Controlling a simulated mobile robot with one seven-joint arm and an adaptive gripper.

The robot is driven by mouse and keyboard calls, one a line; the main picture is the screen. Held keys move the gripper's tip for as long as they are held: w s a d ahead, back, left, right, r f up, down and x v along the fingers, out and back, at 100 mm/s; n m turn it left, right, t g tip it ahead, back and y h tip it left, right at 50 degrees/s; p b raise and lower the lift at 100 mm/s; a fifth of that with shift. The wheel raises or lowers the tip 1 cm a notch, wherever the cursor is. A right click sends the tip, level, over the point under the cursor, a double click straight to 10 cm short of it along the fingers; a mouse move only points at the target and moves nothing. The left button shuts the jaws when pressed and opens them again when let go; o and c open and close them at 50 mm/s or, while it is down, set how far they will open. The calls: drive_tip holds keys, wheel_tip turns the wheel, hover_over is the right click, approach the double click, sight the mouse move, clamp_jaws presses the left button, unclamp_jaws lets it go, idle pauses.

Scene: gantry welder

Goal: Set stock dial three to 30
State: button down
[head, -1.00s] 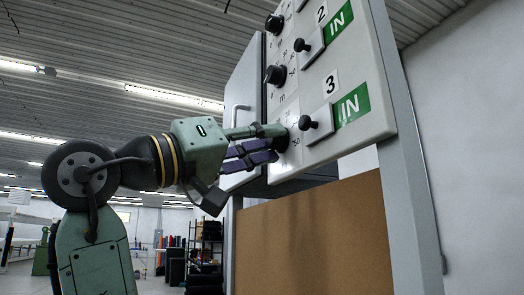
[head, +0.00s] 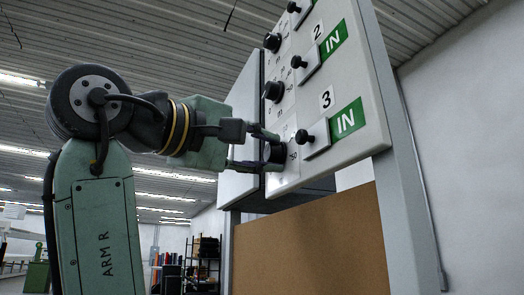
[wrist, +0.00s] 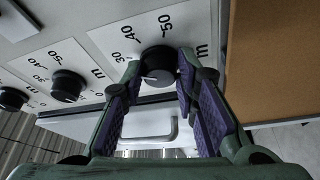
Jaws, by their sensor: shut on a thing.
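Stock dial three (head: 275,153) is a black round knob on the pale panel, below and left of the label "3" (head: 326,98). In the wrist view the dial (wrist: 158,62) stands on a white scale plate with 30, 40 and 50 readable around it. Its exact setting is not clear to me. My gripper (head: 266,151) has one finger above and one below the knob in the head view. In the wrist view my gripper (wrist: 160,72) is shut on the knob, with the purple-padded fingers at either side.
A black-knobbed slider (head: 308,138) and a green "IN" sign (head: 346,121) are right of dial three. Another dial (head: 273,91) is above it. A brown board (head: 310,240) is below the panel. A pale handle (wrist: 168,132) shows beneath the dial in the wrist view.

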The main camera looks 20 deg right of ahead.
drive_tip(key=shift+n, duration=0.6)
drive_tip(key=c, duration=1.2)
unclamp_jaws()
drive_tip(key=shift+c, duration=0.2)
drive_tip(key=r+v, duration=0.1)
drive_tip(key=v, duration=1.1)
drive_tip(key=shift+f, duration=0.25)
